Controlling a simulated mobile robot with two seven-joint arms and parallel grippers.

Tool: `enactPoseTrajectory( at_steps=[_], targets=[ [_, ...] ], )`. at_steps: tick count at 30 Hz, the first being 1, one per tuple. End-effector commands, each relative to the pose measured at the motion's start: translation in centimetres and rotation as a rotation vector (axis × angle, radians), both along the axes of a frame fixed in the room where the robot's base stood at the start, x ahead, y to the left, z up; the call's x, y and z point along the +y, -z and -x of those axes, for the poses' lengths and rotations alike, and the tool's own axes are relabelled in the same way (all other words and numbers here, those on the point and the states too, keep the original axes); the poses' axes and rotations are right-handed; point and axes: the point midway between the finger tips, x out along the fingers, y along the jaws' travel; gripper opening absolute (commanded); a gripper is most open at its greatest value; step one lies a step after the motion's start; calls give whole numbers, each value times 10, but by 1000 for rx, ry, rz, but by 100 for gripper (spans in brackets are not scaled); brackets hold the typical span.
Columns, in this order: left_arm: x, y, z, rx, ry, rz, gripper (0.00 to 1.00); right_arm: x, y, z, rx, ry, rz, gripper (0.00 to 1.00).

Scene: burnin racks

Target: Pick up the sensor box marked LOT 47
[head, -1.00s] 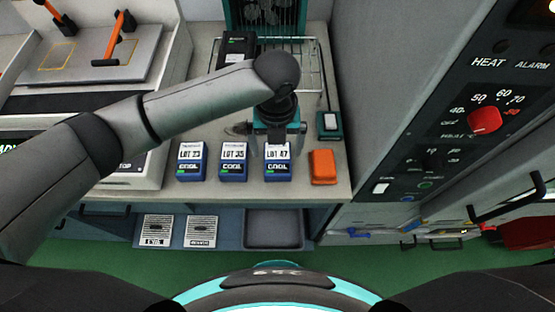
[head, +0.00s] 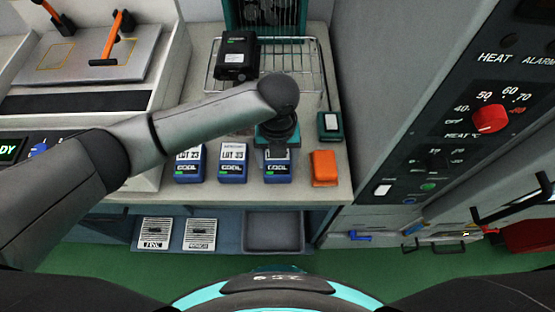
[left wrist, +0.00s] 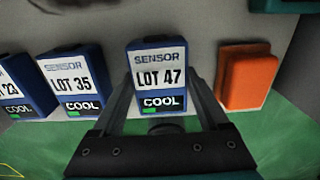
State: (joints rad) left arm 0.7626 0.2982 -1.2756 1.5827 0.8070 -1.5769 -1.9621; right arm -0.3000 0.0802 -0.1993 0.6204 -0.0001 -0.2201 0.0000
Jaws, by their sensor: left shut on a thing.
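The sensor box marked LOT 47 (head: 278,172) is blue with a white label and a dark strip reading COOL. It stands on the bench, third in a row of blue boxes, and its upper part is hidden by my arm in the head view. In the left wrist view the LOT 47 box (left wrist: 160,72) faces the camera between the two fingers. My left gripper (left wrist: 165,95) is shut on this box, one finger on each side. In the head view the left gripper (head: 277,148) is over the box, its fingertips partly hidden. My right gripper is not in view.
An orange block (head: 324,168) sits close on the right. A wire rack (head: 297,75) with a black device (head: 238,56) is behind. A grey tray (head: 274,246) lies below the bench front.

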Motion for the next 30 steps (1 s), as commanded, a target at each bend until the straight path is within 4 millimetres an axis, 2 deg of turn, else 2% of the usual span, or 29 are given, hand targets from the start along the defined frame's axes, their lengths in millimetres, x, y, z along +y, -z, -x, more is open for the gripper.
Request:
enactPoseTrajectory(
  at_steps=[1, 11, 18, 23, 26, 30],
  targets=[
    [0, 0, 0, -1, 0, 0, 46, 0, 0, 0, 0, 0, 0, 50],
    [0, -1, -1, -1, -1, 1, 10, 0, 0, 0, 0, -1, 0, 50],
    [0, -2, -1, -2, 0, 1, 10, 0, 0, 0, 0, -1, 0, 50],
    [0, -11, -1, -3, 0, 2, 10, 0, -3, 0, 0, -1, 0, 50],
    [0, -25, -1, -4, 0, 2, 10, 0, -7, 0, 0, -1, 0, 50],
    [0, -56, -2, -5, 1, 3, 10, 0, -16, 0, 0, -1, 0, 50]
  ],
)
